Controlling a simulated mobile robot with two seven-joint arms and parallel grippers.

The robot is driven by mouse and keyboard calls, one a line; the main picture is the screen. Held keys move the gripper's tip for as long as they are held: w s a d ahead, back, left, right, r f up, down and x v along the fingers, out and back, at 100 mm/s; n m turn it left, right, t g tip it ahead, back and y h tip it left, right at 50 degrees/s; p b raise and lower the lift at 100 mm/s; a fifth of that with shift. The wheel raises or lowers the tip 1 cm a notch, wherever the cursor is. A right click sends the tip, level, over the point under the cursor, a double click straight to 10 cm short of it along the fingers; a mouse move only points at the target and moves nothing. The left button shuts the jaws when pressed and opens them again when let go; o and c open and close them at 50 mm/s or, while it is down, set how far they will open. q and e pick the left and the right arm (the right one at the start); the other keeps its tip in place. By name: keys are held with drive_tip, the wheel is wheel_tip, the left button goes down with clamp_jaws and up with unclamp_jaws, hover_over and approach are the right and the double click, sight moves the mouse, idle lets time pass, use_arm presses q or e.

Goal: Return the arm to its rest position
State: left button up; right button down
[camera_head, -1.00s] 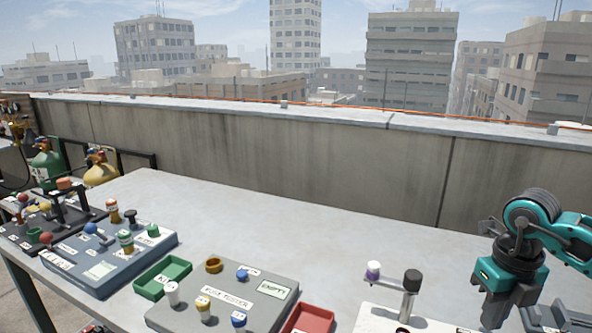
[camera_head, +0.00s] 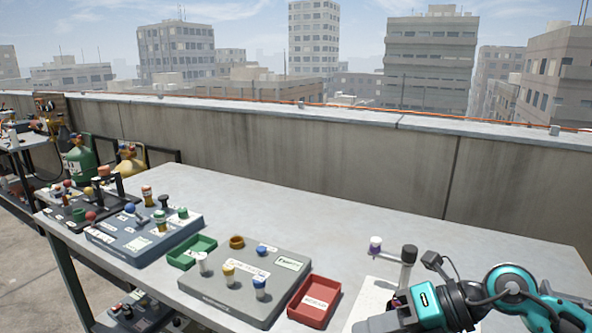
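My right arm, teal and black, comes in from the lower right over the near right part of the grey table (camera_head: 375,222). Its elbow is bent at the right edge of the view. Its wrist and grey gripper (camera_head: 378,318) point left, low at the bottom edge, over a white board (camera_head: 375,292). The fingertips are not clearly seen, so I cannot tell whether the gripper is open or shut. Nothing held shows in it. My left arm and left gripper are out of view.
A red tray (camera_head: 331,297) lies just left of my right wrist. A post with a side arm (camera_head: 408,262) stands close behind it. A grey tester box (camera_head: 212,288), a green tray (camera_head: 176,259) and another box (camera_head: 118,249) lie further left. The table's back middle is clear.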

drive_tip(key=w+a+r+m+t+y, duration=0.1)
drive_tip(key=a+r+m+t+y, duration=0.4)
drive_tip(key=r+m+t, duration=0.45)
drive_tip(key=w+d+f+m+t+h, duration=0.1)
drive_tip(key=d+f+m+t+h, duration=0.2)
drive_tip(key=d+m+h, duration=0.5)
drive_tip(key=w+d+f+m+t+h, duration=0.1)
drive_tip(key=d+f+m+t+h, duration=0.25)
drive_tip(key=m+h, duration=0.55)
drive_tip(key=s+d+f+m+g+h, duration=0.1)
drive_tip(key=s+d+f+m+g, duration=0.3)
drive_tip(key=s+f+m+g, duration=0.6)
drive_tip(key=s+a+f+g+y, duration=0.2)
drive_tip(key=s+f+g, duration=0.3)
drive_tip(key=s+f, duration=0.55)
drive_tip(key=w+a+f+n+t+y, duration=0.1)
drive_tip(key=w+a+f+t, duration=0.2)
drive_tip(key=w+f+t, duration=0.3)
drive_tip(key=shift+f+t, duration=0.5)
drive_tip(key=shift+t, duration=0.2)
drive_tip(key=shift+w, duration=0.15)
